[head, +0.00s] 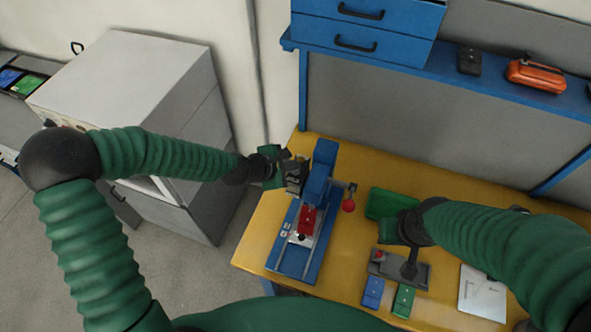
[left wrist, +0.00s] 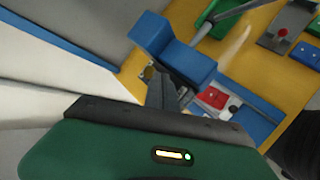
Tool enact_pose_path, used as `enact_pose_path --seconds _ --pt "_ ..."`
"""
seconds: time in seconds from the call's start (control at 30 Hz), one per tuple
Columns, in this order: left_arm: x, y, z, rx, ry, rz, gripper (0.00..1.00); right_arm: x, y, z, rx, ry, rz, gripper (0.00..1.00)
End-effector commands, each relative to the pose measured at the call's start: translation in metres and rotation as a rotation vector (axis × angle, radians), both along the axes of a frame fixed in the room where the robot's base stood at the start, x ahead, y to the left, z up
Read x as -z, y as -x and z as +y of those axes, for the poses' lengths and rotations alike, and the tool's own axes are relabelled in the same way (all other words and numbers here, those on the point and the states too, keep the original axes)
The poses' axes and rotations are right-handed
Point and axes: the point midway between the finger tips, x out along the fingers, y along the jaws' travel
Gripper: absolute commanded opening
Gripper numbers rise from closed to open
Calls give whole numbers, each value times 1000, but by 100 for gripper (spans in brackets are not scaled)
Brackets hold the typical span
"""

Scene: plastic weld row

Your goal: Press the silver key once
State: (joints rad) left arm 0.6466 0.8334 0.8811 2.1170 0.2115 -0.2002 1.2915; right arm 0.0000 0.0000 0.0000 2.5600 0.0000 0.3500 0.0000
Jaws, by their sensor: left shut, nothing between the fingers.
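A blue press-like machine (head: 318,185) stands on the yellow bench, and it also shows in the left wrist view (left wrist: 180,52). On its base is a red block (head: 307,219) (left wrist: 212,97) beside a silver plate with a dark knob. Small pale keys (head: 285,230) sit at the base's left edge; I cannot tell which is the silver key. My left gripper (head: 299,178) is shut and empty, at the left of the machine's upright, above and behind the red block. My right gripper (head: 392,233) is over the bench, right of the machine; its fingers are unclear.
A red-knobbed lever (head: 348,204) sticks out right of the machine. A green tray (head: 380,203), a grey fixture (head: 385,268), blue and green pieces and a white sheet (head: 482,292) lie further right. A blue shelf (head: 440,73) stands behind. A grey cabinet (head: 140,85) is at left.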

Motion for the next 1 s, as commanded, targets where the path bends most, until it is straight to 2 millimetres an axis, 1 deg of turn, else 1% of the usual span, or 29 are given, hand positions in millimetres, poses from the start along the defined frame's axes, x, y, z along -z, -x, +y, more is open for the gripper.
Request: enact_pose_path --seconds 1.0 --pt "11 0 0 0 0 0 0 7 0 0 0 0 0 0"
